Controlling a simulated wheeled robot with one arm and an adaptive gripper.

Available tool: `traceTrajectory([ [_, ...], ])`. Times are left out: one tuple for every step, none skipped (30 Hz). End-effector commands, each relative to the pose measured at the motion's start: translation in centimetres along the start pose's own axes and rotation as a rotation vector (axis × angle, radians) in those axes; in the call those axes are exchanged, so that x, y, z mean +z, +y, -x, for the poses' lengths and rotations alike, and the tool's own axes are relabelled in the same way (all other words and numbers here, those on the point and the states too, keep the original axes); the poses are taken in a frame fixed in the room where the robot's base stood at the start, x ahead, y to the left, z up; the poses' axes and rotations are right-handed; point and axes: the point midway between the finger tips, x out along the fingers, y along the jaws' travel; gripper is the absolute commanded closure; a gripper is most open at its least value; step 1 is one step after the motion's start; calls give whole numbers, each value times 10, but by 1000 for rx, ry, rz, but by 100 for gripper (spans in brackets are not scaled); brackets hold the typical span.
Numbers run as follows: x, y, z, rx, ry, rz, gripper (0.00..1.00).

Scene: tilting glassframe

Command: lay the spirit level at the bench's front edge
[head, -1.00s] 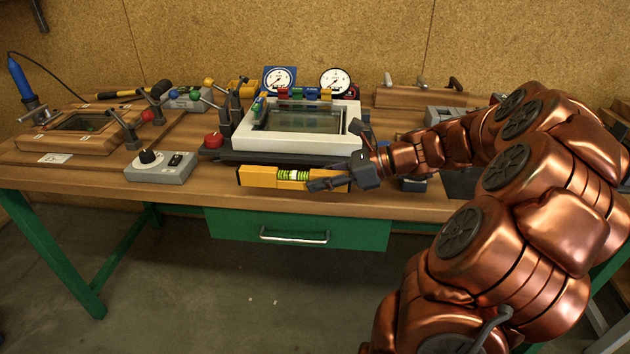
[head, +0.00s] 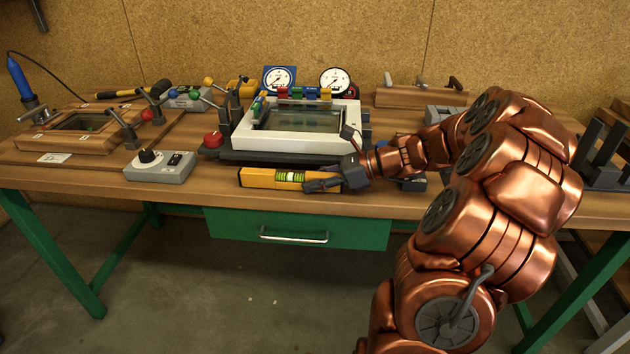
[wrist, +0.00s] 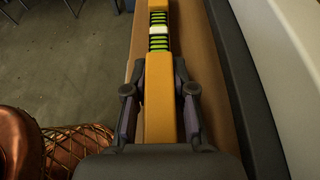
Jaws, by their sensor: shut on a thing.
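The spirit level (head: 262,177) is a yellow-orange bar with a green and white vial. It runs left to right along the bench's front edge (head: 215,200), just in front of the white glass frame (head: 262,144). My gripper (head: 308,185) is shut on its right part. In the wrist view the level (wrist: 158,95) lies lengthwise between my two fingers (wrist: 158,92), over the wooden bench top, with the floor to the left. I cannot tell whether its underside touches the bench. My gripper hides its right end in the head view.
A grey control box (head: 160,166) with a black knob stands left of the level. A green drawer (head: 297,232) is below the edge. Bare bench lies between the box and the level.

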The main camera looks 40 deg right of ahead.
Motion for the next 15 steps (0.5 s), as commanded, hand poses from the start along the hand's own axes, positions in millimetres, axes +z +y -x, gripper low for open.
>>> traceTrajectory([
  [0,0,0,0,-1,0,100],
  [0,0,0,0,-1,0,100],
  [-1,0,0,0,-1,-1,100],
  [-2,0,-1,0,-1,-1,100],
  [-2,0,-1,0,-1,-1,100],
  [-3,0,-1,0,0,-1,73],
  [-3,0,-1,-1,0,-1,70],
  [-3,0,-1,-1,0,-1,67],
  [-3,0,-1,-1,0,-1,63],
  [-3,0,-1,-1,0,0,60],
  [-3,0,-1,-1,0,0,57],
  [-3,0,-1,-1,0,-1,52],
  [-3,0,-1,-1,0,-1,50],
  [-3,0,-1,-1,0,-1,50],
  [-3,0,-1,-1,0,-1,50],
])
